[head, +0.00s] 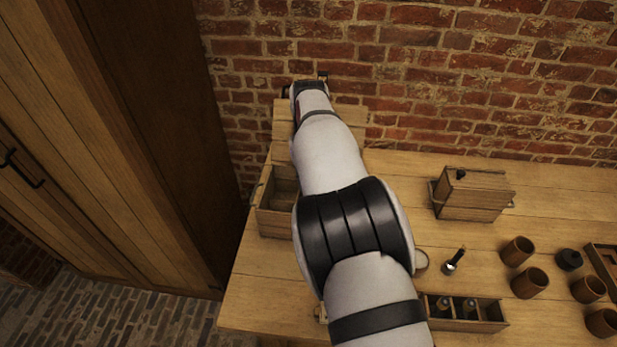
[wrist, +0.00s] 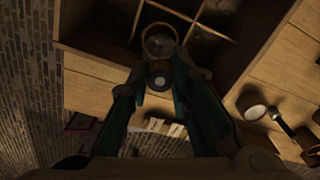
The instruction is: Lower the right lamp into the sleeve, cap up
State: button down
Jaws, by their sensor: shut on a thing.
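My gripper (wrist: 161,86) is shut on a small dark piece with a pale round spot (wrist: 158,82), which looks like the lamp's cap end facing the wrist camera. A clear round glass shape with a tan rim (wrist: 160,42) shows just beyond it, over the edge of a wooden crate with compartments (wrist: 92,62). I cannot tell whether this glass is part of the held lamp or the sleeve. In the head view my arm hides the gripper and the held thing; the crate (head: 272,222) shows partly beside the arm at the table's left end.
A lidded wooden box (head: 470,197) stands at the back. A dark handled piece (head: 453,262) lies in front of it. A divided tray (head: 490,325) holds small bottles near the front edge. Several brown cups (head: 530,283) and a black round piece (head: 569,260) stand right.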

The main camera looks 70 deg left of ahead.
jog(key=shift+f+b, duration=0.35)
jog(key=shift+f, duration=2.35)
jog(key=shift+f+b, duration=0.45)
jog(key=shift+f, duration=2)
dwell(0.4)
jog(key=c, duration=1.4)
grip_release()
jog(key=shift+o, duration=0.2)
jog(key=shift+r, duration=0.1)
notch_tip(320, 180, up, 12)
jog(key=shift+f, duration=0.1)
